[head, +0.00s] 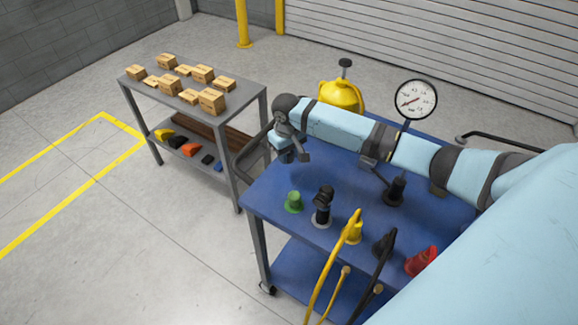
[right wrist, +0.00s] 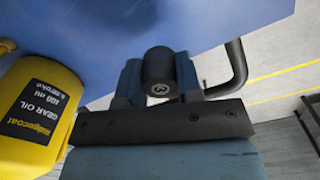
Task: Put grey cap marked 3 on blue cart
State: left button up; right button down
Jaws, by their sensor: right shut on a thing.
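The blue cart (head: 270,200) stands in the middle of the head view, and its blue top fills the upper part of the right wrist view (right wrist: 130,22). My right gripper (head: 292,155) is above the cart's far left part. In the right wrist view my right gripper (right wrist: 158,82) is shut on a dark grey cap (right wrist: 158,66). The cap has a pale round mark on its end; its figure is too small to read surely. In the head view the cap is mostly hidden by the fingers. My left gripper is not in view.
On the cart stand a green cap (head: 294,203), a black fitting (head: 322,205), yellow and red fittings (head: 422,261), hoses and a gauge (head: 416,100). A yellow oil container (head: 342,95) is at its back. A grey shelf (head: 240,103) with boxes stands left.

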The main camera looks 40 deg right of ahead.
aim_at(289, 175)
jog(key=shift+f, duration=3.25)
jog(key=shift+f, duration=0.1)
jog(key=c, duration=0.8)
grip_release()
notch_tip(289, 175, up, 12)
jog(key=shift+a+r, duration=0.15)
